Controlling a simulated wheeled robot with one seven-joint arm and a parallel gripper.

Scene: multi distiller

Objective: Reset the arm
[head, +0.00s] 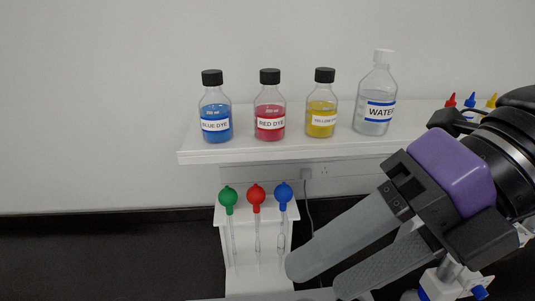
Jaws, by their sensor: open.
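My gripper (326,276) reaches in from the right in the head view, with a purple body and two long grey fingers pointing down and left. The fingers are apart and nothing is seen between them. The fingertips are in front of the right side of a white pipette stand (258,283). My arm covers part of the scene at the lower right.
A white shelf (215,156) holds bottles of blue dye (216,112), red dye (270,112), yellow dye (322,113) and water (376,99). Pipettes with green (228,196), red (256,195) and blue (284,193) bulbs hang in the stand. The lower left looks clear.

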